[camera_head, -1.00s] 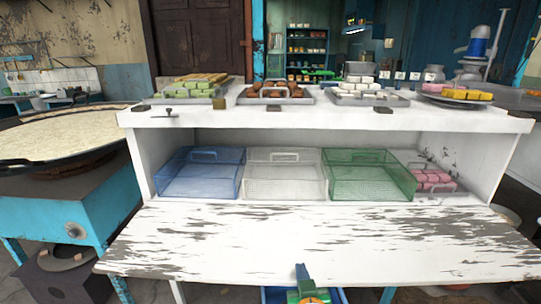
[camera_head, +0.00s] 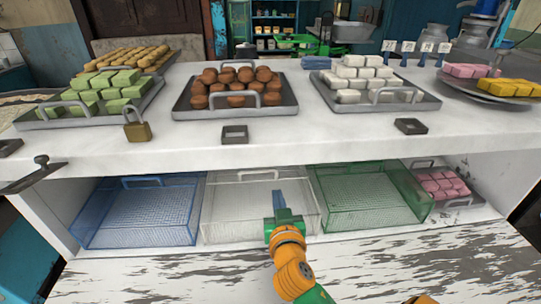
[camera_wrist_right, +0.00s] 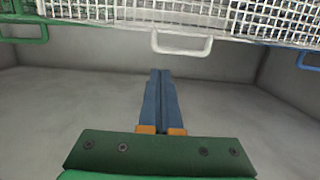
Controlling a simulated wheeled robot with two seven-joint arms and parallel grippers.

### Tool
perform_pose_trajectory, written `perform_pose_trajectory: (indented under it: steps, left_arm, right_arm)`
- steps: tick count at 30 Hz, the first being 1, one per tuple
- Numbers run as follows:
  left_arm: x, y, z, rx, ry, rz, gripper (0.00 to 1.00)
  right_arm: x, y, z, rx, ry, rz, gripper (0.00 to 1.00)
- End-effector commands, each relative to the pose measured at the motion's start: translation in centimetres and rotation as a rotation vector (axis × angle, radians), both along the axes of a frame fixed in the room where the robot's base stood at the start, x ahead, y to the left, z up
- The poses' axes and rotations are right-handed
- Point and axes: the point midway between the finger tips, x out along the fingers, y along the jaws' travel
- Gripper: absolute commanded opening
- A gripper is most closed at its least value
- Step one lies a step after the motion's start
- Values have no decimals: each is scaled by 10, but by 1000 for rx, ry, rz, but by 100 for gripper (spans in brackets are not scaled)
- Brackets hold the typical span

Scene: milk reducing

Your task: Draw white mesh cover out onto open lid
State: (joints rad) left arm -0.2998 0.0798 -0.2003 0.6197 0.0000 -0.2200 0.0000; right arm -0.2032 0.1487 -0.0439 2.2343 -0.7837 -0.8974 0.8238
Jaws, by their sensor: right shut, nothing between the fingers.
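The white mesh cover (camera_head: 232,222) sits in the lower shelf of the counter, between the blue and green covers. My right gripper (camera_head: 277,198) overlaps it in the head view, its blue fingers pointing into the shelf. In the right wrist view the fingers (camera_wrist_right: 160,75) are shut together and empty. The cover's mesh (camera_wrist_right: 215,15) and its white handle (camera_wrist_right: 181,45) lie beyond the fingertips, with a visible gap from the handle. The open lid (camera_head: 180,280), a worn white panel, extends in front of the shelf. My left gripper is not in view.
The blue mesh cover (camera_head: 135,212) stands close on the left and the green one (camera_head: 372,196) on the right. Pink sweets (camera_head: 440,184) lie farther right. The countertop (camera_head: 190,148) overhangs the shelf and holds trays of sweets. The lid is bare.

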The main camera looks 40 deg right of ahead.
Motion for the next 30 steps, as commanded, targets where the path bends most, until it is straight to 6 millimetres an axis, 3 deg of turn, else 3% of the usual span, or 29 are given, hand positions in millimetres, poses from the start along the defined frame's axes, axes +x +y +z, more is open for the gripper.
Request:
perform_pose_trajectory:
  steps: [18,21,23,30]
  left_arm:
    - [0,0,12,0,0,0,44]
    - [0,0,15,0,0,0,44]
    - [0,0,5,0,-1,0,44]
    - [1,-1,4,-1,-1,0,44]
  right_arm:
    - [99,-61,-1,0,0,-2,0]
    - [101,-63,-9,0,6,-1,0]
    - [101,-62,-18,3,1,0,0]
    - [100,-62,-19,2,3,0,0]
